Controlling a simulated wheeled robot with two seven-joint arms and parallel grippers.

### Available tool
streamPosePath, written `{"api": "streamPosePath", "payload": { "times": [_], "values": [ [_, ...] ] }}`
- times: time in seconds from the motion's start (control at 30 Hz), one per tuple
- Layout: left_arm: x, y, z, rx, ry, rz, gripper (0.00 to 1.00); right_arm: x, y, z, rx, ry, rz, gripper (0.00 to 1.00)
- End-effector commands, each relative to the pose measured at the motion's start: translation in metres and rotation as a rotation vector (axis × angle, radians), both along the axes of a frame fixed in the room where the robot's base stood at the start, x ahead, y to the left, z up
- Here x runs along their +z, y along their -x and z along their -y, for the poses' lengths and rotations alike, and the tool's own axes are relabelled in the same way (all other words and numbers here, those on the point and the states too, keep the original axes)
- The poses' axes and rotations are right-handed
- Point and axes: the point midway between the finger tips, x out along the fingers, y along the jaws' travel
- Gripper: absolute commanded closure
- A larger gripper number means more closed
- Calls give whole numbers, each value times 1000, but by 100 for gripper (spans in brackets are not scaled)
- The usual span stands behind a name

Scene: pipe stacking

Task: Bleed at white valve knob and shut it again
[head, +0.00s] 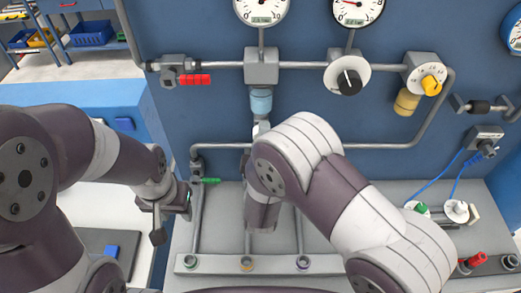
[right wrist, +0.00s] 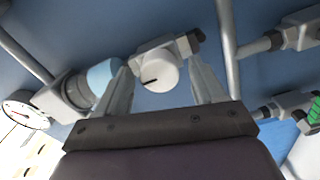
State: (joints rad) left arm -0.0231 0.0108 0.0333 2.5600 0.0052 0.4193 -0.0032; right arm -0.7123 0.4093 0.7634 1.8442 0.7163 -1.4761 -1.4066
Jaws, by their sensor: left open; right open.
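The white valve knob (right wrist: 158,76) shows in the right wrist view as a round white cap with a dark line on its face. It sits on a grey valve body (right wrist: 182,44), beside a light blue collar (right wrist: 101,80) on the pipe. My right gripper (right wrist: 163,88) is open, with one finger on each side of the knob in the picture. I cannot tell whether they touch it. In the head view my right arm covers the knob. My left gripper (head: 165,212) is open and empty, low at the left near the green-handled valve (head: 207,180).
Above are two gauges (head: 262,10) (head: 358,10), a black knob (head: 349,82) and a yellow knob (head: 431,84) on the blue panel. A red-handled valve (head: 194,80) is at upper left. A rail with several pipe ends (head: 247,263) lies below. Blue cables (head: 440,185) hang at right.

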Motion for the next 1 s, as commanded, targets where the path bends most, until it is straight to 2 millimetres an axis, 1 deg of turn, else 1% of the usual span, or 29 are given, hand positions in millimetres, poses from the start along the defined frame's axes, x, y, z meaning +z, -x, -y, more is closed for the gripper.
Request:
{"api": "streamPosePath", "payload": {
  "times": [0.07, 0.17, 0.3, 0.4, 0.5, 0.6, 0.67, 1.0],
  "values": [
    [-6, 0, 0, 0, 0, 0, 57, -2, 11, -1, 3, 0, 0, 31],
    [-13, 0, 0, 0, 0, 0, 57, -4, 33, -2, 6, 1, 0, 31],
    [-22, 0, 0, 0, 0, 0, 57, -4, 70, -2, 7, 1, 0, 31],
    [-26, 0, 0, 0, 0, 0, 57, -3, 92, -2, 6, 0, 0, 31],
    [-28, 0, 0, 0, 0, 0, 57, -2, 109, -2, 5, 1, 0, 31],
    [-30, 0, 0, 0, 0, 0, 57, -1, 118, -1, 3, 1, 0, 31],
    [-30, 0, 0, 0, 0, 0, 57, -1, 121, 0, 2, 1, 0, 31],
    [-29, 0, 0, 0, 0, 0, 57, 0, 122, 0, 0, 0, 0, 31]
  ]
}}
